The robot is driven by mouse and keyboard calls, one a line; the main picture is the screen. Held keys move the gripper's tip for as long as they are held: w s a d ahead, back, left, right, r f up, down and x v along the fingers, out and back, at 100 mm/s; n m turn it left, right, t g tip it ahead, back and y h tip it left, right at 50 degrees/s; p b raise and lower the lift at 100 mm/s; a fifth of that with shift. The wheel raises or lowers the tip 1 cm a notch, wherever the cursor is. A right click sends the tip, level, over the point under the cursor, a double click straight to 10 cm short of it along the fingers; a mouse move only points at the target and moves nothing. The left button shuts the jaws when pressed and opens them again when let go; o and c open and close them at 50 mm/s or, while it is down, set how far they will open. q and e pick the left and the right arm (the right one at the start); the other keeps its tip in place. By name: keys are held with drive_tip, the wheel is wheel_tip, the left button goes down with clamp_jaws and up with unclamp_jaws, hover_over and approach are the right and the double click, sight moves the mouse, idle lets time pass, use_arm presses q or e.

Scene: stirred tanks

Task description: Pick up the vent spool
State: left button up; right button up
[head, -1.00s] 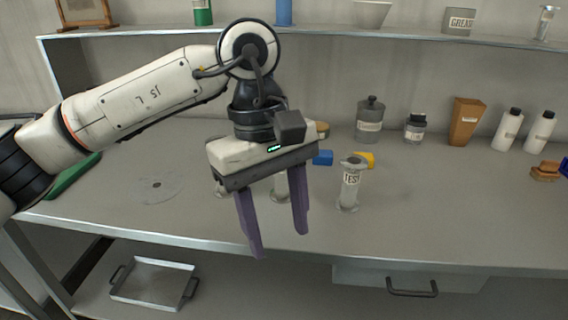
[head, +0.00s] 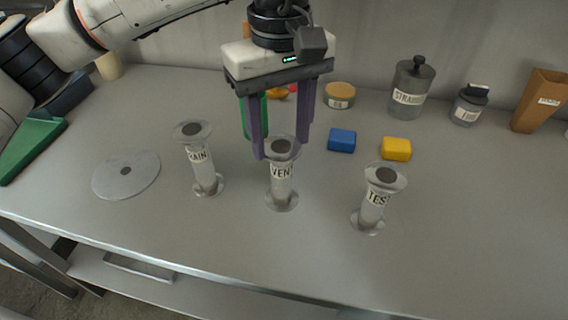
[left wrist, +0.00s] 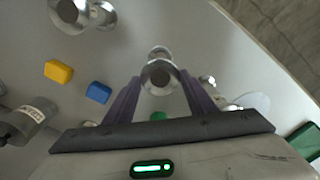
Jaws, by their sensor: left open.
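The vent spool (head: 281,188) is a grey flanged cylinder with a "VENT" label, standing upright on the bench. My left gripper (head: 281,152) points down with its purple fingers open. In the head view its fingers overlap the spool's top flange. In the left wrist view the vent spool (left wrist: 160,77) shows end-on between the fingertips of the left gripper (left wrist: 160,92); I cannot tell whether they touch it. The drain spool (head: 205,172) stands to its left and the test spool (head: 373,205) to its right. My right gripper is not in view.
A blue block (head: 342,140) and a yellow block (head: 397,149) lie behind the spools. A grey disc (head: 126,176) lies at the left. Labelled jars (head: 411,90) and a brown container (head: 540,100) stand at the back. The bench front is clear.

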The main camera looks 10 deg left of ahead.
sight(282, 169)
use_arm(q)
drive_tip(key=f, duration=0.3)
drive_tip(key=f+p, duration=0.1)
drive_tip(key=f, duration=0.3)
drive_tip(key=shift+s+d, duration=0.1)
drive_tip(key=shift+s, duration=0.1)
drive_tip(key=shift+f, duration=0.5)
drive_tip(key=c, duration=0.8)
drive_tip(key=shift+o, duration=0.2)
drive_tip(key=shift+r, duration=0.1)
